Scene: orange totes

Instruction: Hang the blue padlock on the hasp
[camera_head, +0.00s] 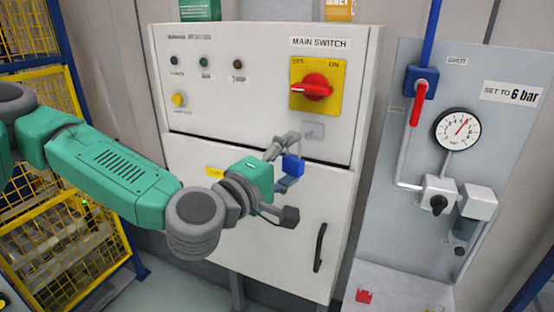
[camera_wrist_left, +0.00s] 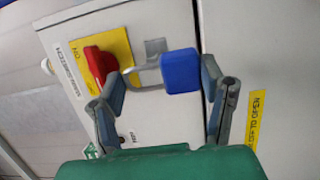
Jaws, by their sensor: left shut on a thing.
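The blue padlock (camera_head: 293,166) is in my left gripper (camera_head: 283,163), in front of the white cabinet. In the left wrist view the padlock's blue body (camera_wrist_left: 181,71) lies against one finger, and its grey shackle reaches toward the other. My left gripper (camera_wrist_left: 164,86) is shut on the padlock across its length. The grey hasp (camera_head: 313,131) is on the cabinet below the main switch, up and right of the padlock. In the left wrist view the hasp (camera_wrist_left: 155,46) shows just beyond the shackle. I cannot tell whether they touch. My right gripper is not in view.
The red main switch (camera_head: 314,87) on its yellow plate is above the hasp. A black door handle (camera_head: 320,247) is on the cabinet's lower door. A grey panel (camera_head: 408,110) with a gauge (camera_head: 457,129) and red valve stands at right. Yellow mesh (camera_head: 52,247) is at left.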

